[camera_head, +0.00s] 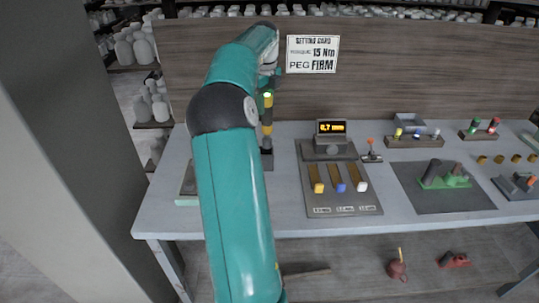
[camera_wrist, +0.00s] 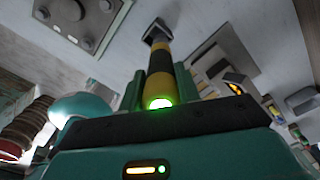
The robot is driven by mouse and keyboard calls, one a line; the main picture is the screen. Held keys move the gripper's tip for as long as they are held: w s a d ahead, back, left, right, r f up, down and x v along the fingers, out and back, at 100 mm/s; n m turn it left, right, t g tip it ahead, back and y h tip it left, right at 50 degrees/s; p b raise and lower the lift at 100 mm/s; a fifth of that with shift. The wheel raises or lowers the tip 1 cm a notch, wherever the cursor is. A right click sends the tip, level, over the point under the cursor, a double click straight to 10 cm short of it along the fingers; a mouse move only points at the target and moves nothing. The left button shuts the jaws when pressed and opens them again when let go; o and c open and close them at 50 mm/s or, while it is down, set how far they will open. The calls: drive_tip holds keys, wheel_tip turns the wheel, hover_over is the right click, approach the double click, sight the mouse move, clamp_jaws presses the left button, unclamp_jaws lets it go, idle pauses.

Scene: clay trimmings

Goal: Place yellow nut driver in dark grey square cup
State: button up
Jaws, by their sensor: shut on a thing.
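The yellow nut driver (camera_head: 267,115) has a yellow and black banded handle with a green light at its top. It stands roughly upright just right of my arm. My gripper (camera_wrist: 160,85) is shut on it, with one teal finger on each side of the handle in the wrist view. The driver's far end meets a dark grey square piece (camera_wrist: 157,31), seemingly the square cup, which also shows below the driver in the head view (camera_head: 267,160). I cannot tell how far the end is inside it. My arm hides part of this area and most of my gripper in the head view.
Right of the driver stands a grey console (camera_head: 340,185) with a lit display and three coloured sliders. Farther right are a small red-tipped lever (camera_head: 371,155), a dark mat (camera_head: 420,203) with a green part, and lamp racks. A wooden back panel (camera_head: 420,70) closes the bench.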

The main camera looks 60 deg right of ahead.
drive_tip(key=f, duration=0.4)
drive_tip(key=shift+w+a+f, duration=0.15)
drive_tip(key=shift+a+f, duration=0.05)
drive_tip(key=shift+a, duration=0.05)
drive_tip(key=shift+a+f, duration=0.3)
drive_tip(key=shift+f, duration=0.1)
drive_tip(key=shift+d+f, duration=0.15)
drive_tip(key=shift+f, duration=1.7)
drive_tip(key=o, duration=1.1)
wheel_tip(320, 180, up, 11)
drive_tip(key=shift+r, duration=0.6)
